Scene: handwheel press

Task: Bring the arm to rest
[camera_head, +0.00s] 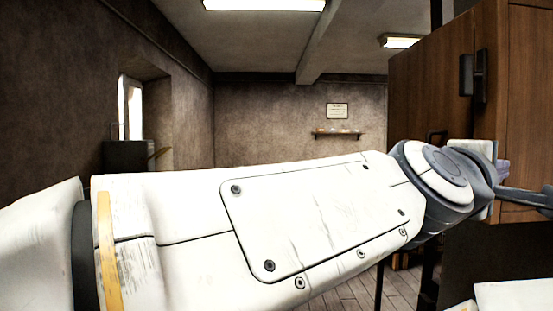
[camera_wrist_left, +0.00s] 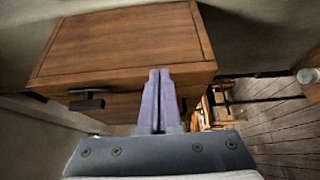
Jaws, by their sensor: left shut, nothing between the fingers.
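My left arm stretches across the camera_head view from the left edge to the right side, its white links filling the lower half. My left gripper (camera_wrist_left: 159,74) shows in the camera_wrist_left view, with two purple fingers together and nothing between them. In the camera_head view only a little purple of it shows beyond the wrist, at the right. I do not see my right gripper. My left arm hides much of the room's lower part, and no handwheel or press can be made out.
A tall wooden cabinet (camera_head: 430,85) with a dark handle (camera_head: 473,77) stands at the right, near the left wrist. Its brown panel (camera_wrist_left: 125,50) lies beyond the fingers in the wrist view. A small wall shelf (camera_head: 338,134) is far back. Plank floor (camera_wrist_left: 275,125) shows at the right.

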